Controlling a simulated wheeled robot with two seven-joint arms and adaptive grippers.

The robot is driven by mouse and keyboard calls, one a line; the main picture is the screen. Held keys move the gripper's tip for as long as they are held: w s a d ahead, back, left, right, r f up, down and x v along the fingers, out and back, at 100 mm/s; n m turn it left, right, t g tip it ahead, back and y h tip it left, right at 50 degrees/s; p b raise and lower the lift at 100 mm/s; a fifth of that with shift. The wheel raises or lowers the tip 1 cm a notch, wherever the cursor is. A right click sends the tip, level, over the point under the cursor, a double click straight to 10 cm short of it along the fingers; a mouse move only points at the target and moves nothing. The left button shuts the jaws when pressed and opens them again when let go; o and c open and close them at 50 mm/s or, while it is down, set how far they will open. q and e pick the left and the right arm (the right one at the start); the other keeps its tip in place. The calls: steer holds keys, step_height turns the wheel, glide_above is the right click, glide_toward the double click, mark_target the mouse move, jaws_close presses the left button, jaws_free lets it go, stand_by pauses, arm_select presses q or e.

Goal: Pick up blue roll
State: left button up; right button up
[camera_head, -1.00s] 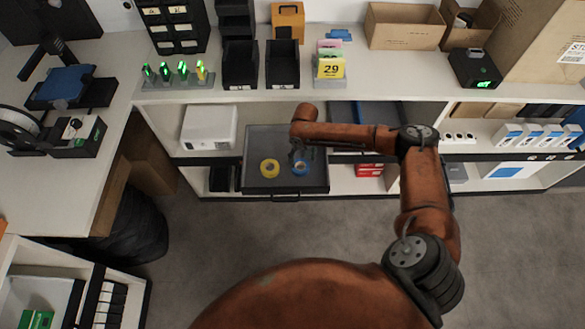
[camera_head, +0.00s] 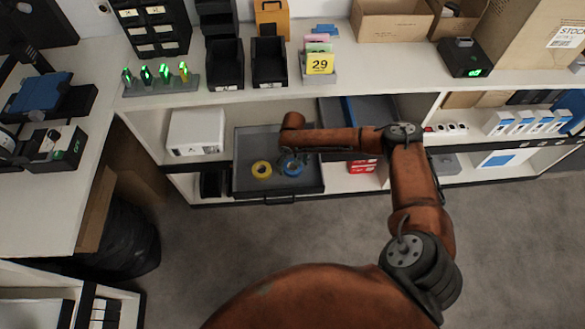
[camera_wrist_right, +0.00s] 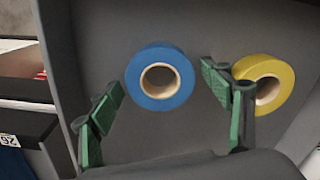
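The blue roll (camera_head: 292,168) lies flat in an open grey drawer (camera_head: 245,143) below the counter. In the right wrist view the blue roll (camera_wrist_right: 160,77) lies ahead of and between the two green fingers of my right gripper (camera_wrist_right: 165,95). The fingers are apart and touch nothing that I can see. In the head view my right gripper (camera_head: 289,155) is above the drawer, at the blue roll and small. A yellow roll (camera_head: 261,169) lies left of the blue one; in the wrist view the yellow roll (camera_wrist_right: 265,82) is partly behind the right finger. My left gripper is not in view.
The drawer has raised walls around the rolls. A white box (camera_head: 195,132) stands on the shelf to its left. Red boxes (camera_head: 361,166) sit on the lower shelf to its right. The counter (camera_head: 215,97) overhangs behind, with black bins on it.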

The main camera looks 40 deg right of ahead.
steer(key=c, duration=1)
steer(key=shift+r, duration=0.15)
steer(key=shift+c, duration=0.2)
